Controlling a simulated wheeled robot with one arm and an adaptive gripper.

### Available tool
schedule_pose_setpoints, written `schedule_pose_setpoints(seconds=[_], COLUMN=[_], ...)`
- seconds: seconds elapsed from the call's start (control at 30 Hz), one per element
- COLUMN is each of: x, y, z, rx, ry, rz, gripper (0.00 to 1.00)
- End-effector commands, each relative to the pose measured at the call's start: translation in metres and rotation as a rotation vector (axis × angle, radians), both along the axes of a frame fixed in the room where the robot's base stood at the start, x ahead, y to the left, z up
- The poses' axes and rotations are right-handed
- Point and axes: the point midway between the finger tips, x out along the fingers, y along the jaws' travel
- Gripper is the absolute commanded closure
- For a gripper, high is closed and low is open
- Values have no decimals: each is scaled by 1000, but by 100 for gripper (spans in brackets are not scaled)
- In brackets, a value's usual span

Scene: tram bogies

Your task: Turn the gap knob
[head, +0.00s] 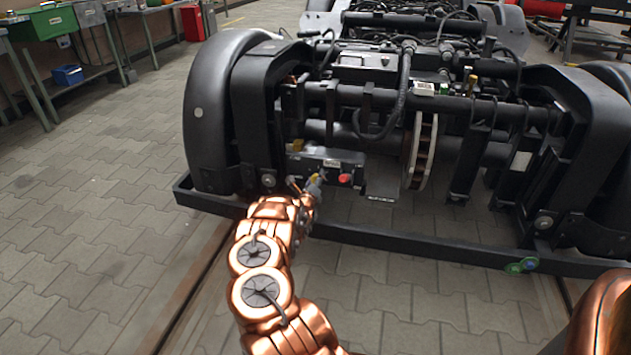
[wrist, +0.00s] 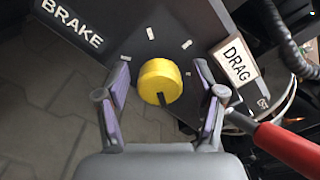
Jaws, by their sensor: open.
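The gap knob is most likely the round yellow knob (wrist: 160,80) with a dark pointer mark, on a dark panel (wrist: 140,30) in the wrist view. Its pointer faces the lower right of the picture. My gripper (wrist: 163,100) is open, with one finger on each side of the knob and a space between each finger and it. In the head view my gripper (head: 314,186) is at the front of the bogie, by the panel box (head: 325,165). The knob is hard to make out there.
In the wrist view a red-handled lever (wrist: 285,148) lies right of my gripper. Labels BRAKE (wrist: 72,22) and DRAG (wrist: 239,60) flank the knob. A dark front beam (head: 400,243) crosses below the panel in the head view.

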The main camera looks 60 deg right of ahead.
Motion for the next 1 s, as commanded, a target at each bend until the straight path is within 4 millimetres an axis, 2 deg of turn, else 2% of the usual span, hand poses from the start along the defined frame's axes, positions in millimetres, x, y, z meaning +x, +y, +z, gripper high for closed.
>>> schedule_pose_setpoints(seconds=[0.07,0.63,1.0], x=[0,0,0], y=[0,0,0], z=[0,0,0], rx=[0,1,-20], ry=[0,0,55], rz=[0,-1,-1], gripper=[32,90,92])
